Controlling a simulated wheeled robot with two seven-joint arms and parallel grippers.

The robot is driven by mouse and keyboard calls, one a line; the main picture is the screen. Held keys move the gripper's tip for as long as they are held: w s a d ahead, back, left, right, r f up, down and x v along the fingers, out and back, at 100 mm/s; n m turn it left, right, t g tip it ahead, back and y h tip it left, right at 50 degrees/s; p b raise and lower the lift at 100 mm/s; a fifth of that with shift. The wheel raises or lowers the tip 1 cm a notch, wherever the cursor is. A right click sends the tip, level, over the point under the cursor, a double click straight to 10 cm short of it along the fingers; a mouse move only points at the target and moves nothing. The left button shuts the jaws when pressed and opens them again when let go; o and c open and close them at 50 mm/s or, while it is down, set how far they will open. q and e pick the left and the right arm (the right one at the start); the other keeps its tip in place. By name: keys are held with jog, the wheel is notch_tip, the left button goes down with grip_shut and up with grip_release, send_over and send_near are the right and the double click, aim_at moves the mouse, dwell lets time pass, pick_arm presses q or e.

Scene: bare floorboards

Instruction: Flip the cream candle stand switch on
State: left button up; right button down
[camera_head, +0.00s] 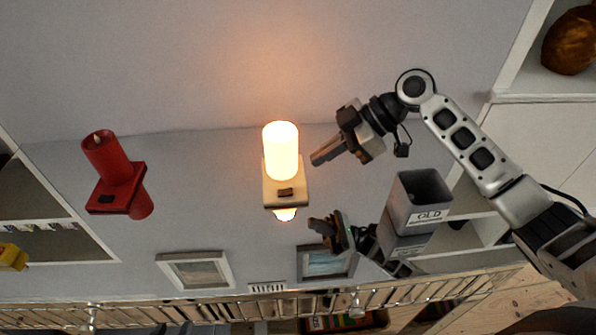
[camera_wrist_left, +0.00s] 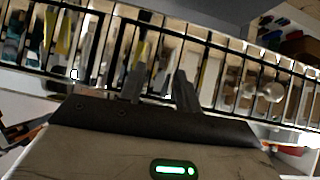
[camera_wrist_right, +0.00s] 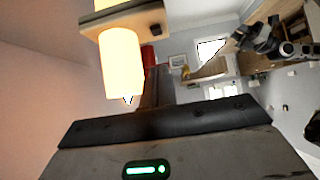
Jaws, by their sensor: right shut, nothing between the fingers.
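The cream candle stand (camera_head: 272,193) is in the middle of the head view, with a brightly glowing candle (camera_head: 281,150) on it and a small dark switch (camera_head: 285,193) on its front. The glowing candle also shows upper left in the right wrist view (camera_wrist_right: 122,65), with the stand's switch (camera_wrist_right: 156,31) above it. My right gripper (camera_head: 315,158) is shut and empty, just right of the candle and apart from it. My left gripper (camera_head: 318,226) is lower, below and right of the stand. Its fingers stand apart in the left wrist view (camera_wrist_left: 159,83), with nothing between them.
A red candle stand (camera_head: 118,175) is at the left. A grey bin (camera_head: 415,205) is right of the grippers. A metal railing (camera_head: 200,305) runs along the bottom, with framed pictures (camera_head: 195,270) above it. Shelves (camera_head: 40,225) flank both sides.

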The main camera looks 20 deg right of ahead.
jog(key=v, duration=0.5)
jog(key=shift+d, duration=0.1)
jog(key=shift+s, duration=0.1)
dwell(0.3)
